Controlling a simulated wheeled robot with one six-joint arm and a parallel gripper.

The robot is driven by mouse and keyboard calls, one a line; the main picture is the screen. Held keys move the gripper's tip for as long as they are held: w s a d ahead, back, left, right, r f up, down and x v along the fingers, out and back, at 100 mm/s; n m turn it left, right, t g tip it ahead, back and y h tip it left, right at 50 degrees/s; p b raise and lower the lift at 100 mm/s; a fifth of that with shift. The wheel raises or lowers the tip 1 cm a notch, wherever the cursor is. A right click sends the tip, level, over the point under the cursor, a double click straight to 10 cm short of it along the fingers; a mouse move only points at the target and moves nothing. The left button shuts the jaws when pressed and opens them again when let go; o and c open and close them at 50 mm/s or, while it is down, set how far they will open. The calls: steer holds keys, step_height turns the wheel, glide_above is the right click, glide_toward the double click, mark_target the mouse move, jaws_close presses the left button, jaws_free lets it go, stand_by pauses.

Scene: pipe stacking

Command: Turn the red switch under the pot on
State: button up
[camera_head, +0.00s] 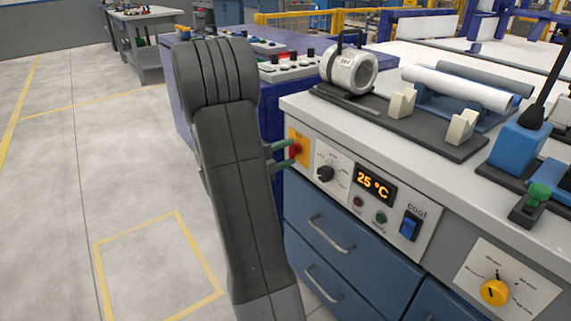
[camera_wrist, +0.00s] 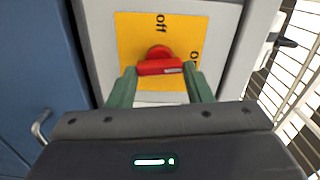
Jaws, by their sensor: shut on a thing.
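The red switch (camera_head: 295,149) sits on a yellow plate (camera_head: 301,139) on the front of the workbench, at its left end. In the wrist view the switch (camera_wrist: 160,67) has a round hub and a bar lying crosswise. "off" is printed above it and "on" to its right, partly cut off by my finger. My gripper (camera_head: 283,155) has green fingers, shut on the two ends of the red bar. The white pot (camera_head: 351,71) with a black handle stands on the bench above the switch.
Right of the switch are a black dial (camera_head: 325,174), a "25 °C" display (camera_head: 376,186) and a blue rocker switch (camera_head: 410,227). Blue drawers with handles (camera_head: 331,235) lie below. A pipe rack (camera_head: 437,129) stands on the bench. The floor at left is open.

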steer(key=shift+f+m+b, duration=0.2)
steer(key=shift+m+b, duration=0.45)
steer(key=shift+m, duration=0.05)
steer(key=shift+r, duration=0.1)
steer(key=o, duration=1)
steer(key=shift+p+v, duration=1.6)
steer(key=shift+v, duration=5.35)
